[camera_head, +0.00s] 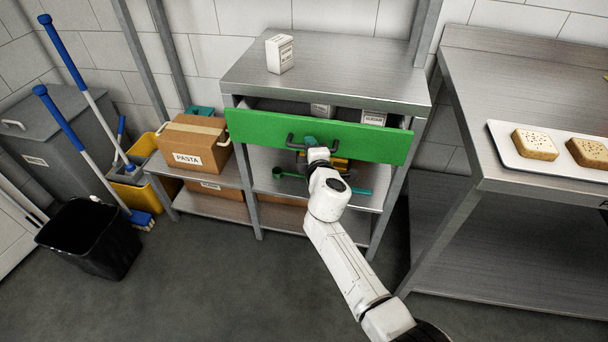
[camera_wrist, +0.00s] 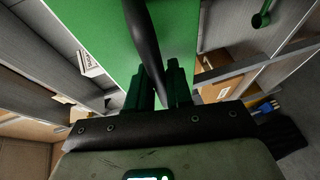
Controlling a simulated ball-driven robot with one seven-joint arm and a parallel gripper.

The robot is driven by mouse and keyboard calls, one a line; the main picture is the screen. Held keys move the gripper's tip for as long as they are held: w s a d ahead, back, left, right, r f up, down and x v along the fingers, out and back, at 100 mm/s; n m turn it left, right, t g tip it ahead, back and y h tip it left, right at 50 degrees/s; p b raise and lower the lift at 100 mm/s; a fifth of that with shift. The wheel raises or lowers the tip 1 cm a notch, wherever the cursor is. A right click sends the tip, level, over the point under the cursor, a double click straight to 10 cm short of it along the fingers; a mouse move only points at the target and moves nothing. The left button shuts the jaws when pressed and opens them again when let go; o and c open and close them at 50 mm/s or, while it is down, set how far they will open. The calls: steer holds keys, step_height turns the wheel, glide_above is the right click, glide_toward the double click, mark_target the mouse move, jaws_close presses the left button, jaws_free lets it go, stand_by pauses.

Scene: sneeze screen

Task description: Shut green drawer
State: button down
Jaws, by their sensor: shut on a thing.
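The green drawer (camera_head: 256,126) is in the metal cabinet under its top, and it stands partly open, with white boxes (camera_head: 373,118) showing inside behind its front. Its dark bar handle (camera_head: 292,141) runs across the green front. My gripper (camera_head: 312,142) is at the handle, in front of the drawer. In the wrist view the green front (camera_wrist: 176,35) fills the upper middle, and the black handle (camera_wrist: 143,38) runs down between the fingers of my gripper (camera_wrist: 161,88), which are shut on it. My arm hides part of the handle in the head view.
A white box (camera_head: 280,54) stands on the cabinet top (camera_head: 335,75). A pasta carton (camera_head: 193,144) sits on the shelf at left. A black bin (camera_head: 90,238) and mops stand further left. A metal table with a bread tray (camera_head: 550,165) is at right. The front floor is clear.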

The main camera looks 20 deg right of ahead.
mark_target(317, 137)
steer(key=w+d, duration=0.1)
steer(key=w+d+b, duration=0.1)
steer(key=w, duration=0.1)
steer(key=w+d+b, duration=0.1)
steer(key=w+d, duration=0.1)
steer(key=shift+w+f, duration=0.1)
steer(key=shift+w, duration=0.15)
steer(key=c, duration=1.1)
jaws_free()
steer(key=shift+s+a+r, duration=0.15)
steer(key=shift+s+r, duration=0.1)
steer(key=shift+s, duration=0.25)
steer(key=p+v, duration=0.5)
steer(key=v, duration=0.4)
steer(key=shift+s, duration=0.4)
steer(key=shift+a, duration=0.1)
